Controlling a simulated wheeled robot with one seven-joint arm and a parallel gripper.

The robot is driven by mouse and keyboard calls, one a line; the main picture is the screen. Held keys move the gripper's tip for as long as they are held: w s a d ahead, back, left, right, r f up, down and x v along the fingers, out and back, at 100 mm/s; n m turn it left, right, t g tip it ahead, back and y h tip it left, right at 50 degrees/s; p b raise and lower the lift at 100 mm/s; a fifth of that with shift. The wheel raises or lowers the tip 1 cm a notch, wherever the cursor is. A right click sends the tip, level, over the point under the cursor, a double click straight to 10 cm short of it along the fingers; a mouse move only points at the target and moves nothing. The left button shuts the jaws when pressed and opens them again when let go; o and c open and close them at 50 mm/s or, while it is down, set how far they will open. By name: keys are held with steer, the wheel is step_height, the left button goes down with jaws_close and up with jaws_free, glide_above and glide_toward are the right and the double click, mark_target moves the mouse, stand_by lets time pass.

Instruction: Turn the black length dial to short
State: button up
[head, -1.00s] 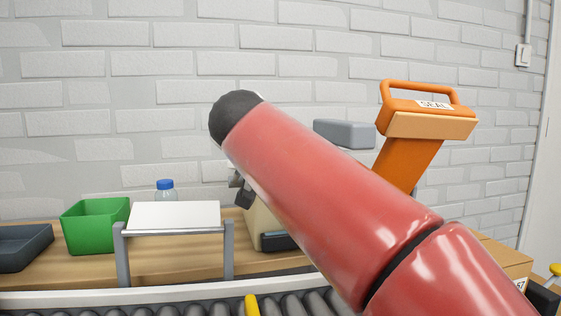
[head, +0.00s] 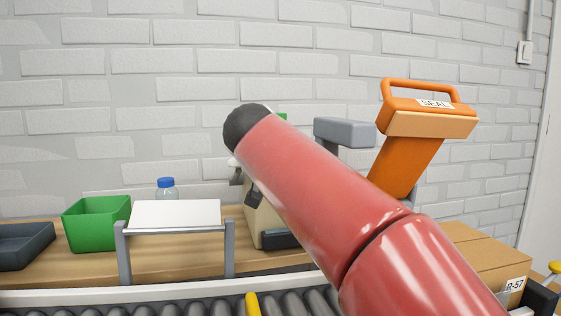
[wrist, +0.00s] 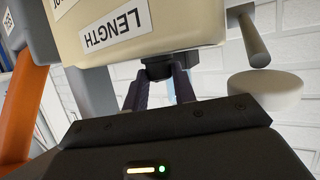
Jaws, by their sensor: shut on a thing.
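The black length dial (wrist: 158,67) shows in the wrist view on a cream machine (wrist: 130,30), just beside its "LENGTH" label (wrist: 101,30), which appears upside down. My gripper (wrist: 160,84) has its two dark fingers reaching up to the dial and is shut on it. The fingertips hide part of the dial, and I cannot read its setting. In the head view, the cream machine (head: 272,226) stands on the bench, mostly hidden behind my red arm. The dial is hidden there.
In the head view, an orange "SEAL" handle (head: 432,103) rises right of my arm, near a grey block (head: 346,131). A white-topped stand (head: 174,214), a green bin (head: 95,222) and a blue-capped bottle (head: 166,188) are left. A roller conveyor (head: 190,304) runs in front.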

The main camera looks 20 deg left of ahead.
steer(key=shift+d+n+y, duration=0.15)
steer(key=shift+n+y, duration=0.15)
steer(key=shift+n, duration=0.1)
steer(key=shift+w+d+r+n+g+y, duration=0.1)
steer(key=shift+n+g+y, duration=0.05)
steer(key=shift+n+y, duration=0.35)
steer(key=shift+w+d+n+g+y, duration=0.15)
steer(key=shift+n+y, duration=0.25)
steer(key=shift+y, duration=0.2)
steer(key=shift+s+n+g+y+p, duration=0.15)
steer(key=shift+n+g+y+p, duration=0.35)
steer(key=shift+n+y+p, duration=0.45)
steer(key=shift+a, duration=0.1)
steer(key=o, duration=1)
steer(key=shift+b+v, duration=0.55)
steer(key=shift+v, duration=3.3)
